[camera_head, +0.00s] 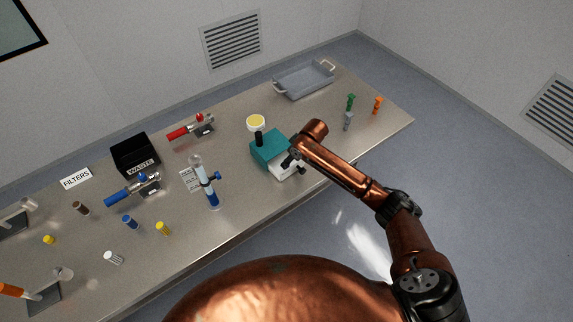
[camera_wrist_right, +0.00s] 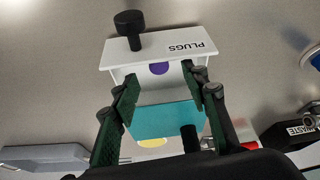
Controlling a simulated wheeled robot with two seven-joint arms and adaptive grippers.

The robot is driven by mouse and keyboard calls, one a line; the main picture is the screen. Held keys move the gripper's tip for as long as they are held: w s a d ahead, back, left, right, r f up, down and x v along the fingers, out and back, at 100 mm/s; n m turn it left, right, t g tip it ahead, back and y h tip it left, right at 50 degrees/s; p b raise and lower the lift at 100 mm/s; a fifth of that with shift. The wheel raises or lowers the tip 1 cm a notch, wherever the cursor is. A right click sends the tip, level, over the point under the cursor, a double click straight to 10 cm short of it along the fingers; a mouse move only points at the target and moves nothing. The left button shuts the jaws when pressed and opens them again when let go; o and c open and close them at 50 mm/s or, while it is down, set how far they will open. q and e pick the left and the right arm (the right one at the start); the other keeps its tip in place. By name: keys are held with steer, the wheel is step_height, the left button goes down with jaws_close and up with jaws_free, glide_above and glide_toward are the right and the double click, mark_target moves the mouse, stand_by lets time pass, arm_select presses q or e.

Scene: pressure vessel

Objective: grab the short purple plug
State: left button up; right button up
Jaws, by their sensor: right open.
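A purple round shape (camera_wrist_right: 160,68) shows inside the white compartment labelled PLUGS (camera_wrist_right: 188,48). It is partly hidden by the compartment's edges, and its length cannot be told. The compartment also shows in the head view (camera_head: 283,172), at the front of a teal box (camera_head: 268,149), which the wrist view shows too (camera_wrist_right: 165,120). My right gripper (camera_wrist_right: 158,84) is open, with its green-padded fingers apart on either side of the box and compartment. In the head view my right gripper (camera_head: 294,161) is over the compartment. My left gripper is in neither view.
A black knob (camera_wrist_right: 130,22) stands out from the compartment's front. A black post (camera_head: 259,138) and a yellow-topped disc (camera_head: 256,122) are at the teal box. Green (camera_head: 350,102) and orange (camera_head: 378,105) pieces stand to the right. A grey tray (camera_head: 303,82) is behind.

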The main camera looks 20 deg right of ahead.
steer(key=x, duration=0.3)
steer(key=shift+w, duration=0.1)
steer(key=shift+w+f, duration=0.15)
steer(key=shift+f, duration=0.55)
steer(key=c, duration=0.9)
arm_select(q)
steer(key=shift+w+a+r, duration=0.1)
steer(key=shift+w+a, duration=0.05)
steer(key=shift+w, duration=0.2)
